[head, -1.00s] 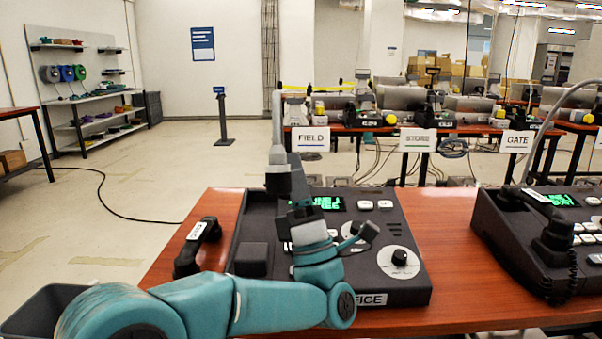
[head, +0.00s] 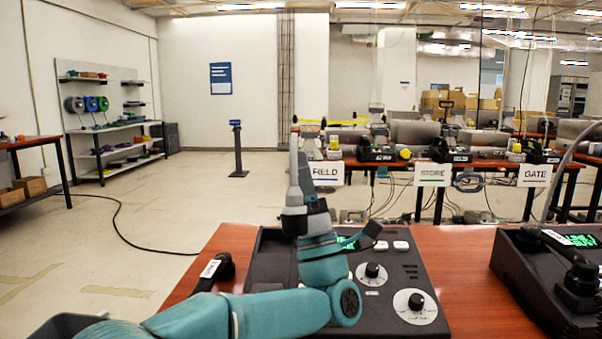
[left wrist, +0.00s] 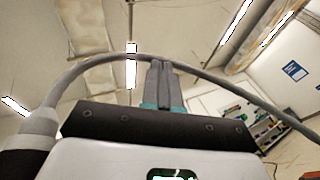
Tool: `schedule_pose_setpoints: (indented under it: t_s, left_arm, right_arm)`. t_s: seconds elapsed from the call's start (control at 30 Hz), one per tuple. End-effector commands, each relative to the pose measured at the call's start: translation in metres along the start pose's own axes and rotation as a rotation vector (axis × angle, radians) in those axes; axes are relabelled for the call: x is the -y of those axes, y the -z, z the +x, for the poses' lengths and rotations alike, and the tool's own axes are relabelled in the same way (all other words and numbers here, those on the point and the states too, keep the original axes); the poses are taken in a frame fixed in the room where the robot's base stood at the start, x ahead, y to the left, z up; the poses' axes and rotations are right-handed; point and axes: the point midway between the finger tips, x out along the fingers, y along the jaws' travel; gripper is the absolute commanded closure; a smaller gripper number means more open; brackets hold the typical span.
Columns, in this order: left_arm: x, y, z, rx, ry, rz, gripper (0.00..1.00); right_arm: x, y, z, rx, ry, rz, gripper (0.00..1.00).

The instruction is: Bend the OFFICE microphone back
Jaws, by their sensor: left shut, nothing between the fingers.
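The dark OFFICE console (head: 405,265) is on the red-brown table in the head view, partly covered by my left arm; its name label is out of frame. My left gripper (head: 302,172) points upward over the console's back left, shut and empty. A pale stalk (head: 293,148) rises at the gripper and looks like the microphone's neck; its base is hidden. In the left wrist view, a grey gooseneck (left wrist: 90,65) arcs across right at the tips of the shut fingers (left wrist: 161,70). Its thicker end (left wrist: 38,122) is at the left. Contact cannot be told.
A labelled handset (head: 213,270) lies left of the console. A second console (head: 560,265) with its own gooseneck stands at the right. Bare table (head: 460,245) lies between them. Behind are FIELD (head: 327,173), STORE (head: 433,173) and GATE (head: 535,175) signs on a far table.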

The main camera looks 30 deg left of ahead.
Motion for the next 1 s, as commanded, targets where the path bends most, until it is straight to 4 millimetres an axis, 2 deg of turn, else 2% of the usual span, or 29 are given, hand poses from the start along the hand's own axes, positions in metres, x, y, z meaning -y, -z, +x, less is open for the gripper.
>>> schedule_pose_setpoints:
  t_s: [0.27,0.6,0.8,1.0]
  left_arm:
    - [0.010,-0.010,0.041,-0.002,0.135,0.031,1.00]
    - [0.047,-0.024,0.098,-0.001,0.380,0.093,1.00]
    - [0.068,-0.029,0.116,0.000,0.488,0.119,1.00]
    - [0.083,-0.030,0.124,0.000,0.550,0.135,1.00]
  right_arm:
    - [0.009,-0.004,-0.018,0.010,0.001,-0.011,1.00]
    - [0.027,-0.006,-0.065,0.015,0.002,-0.016,1.00]
    - [0.036,-0.007,-0.090,0.014,0.002,-0.015,1.00]
    - [0.041,-0.007,-0.104,0.015,0.002,-0.015,1.00]
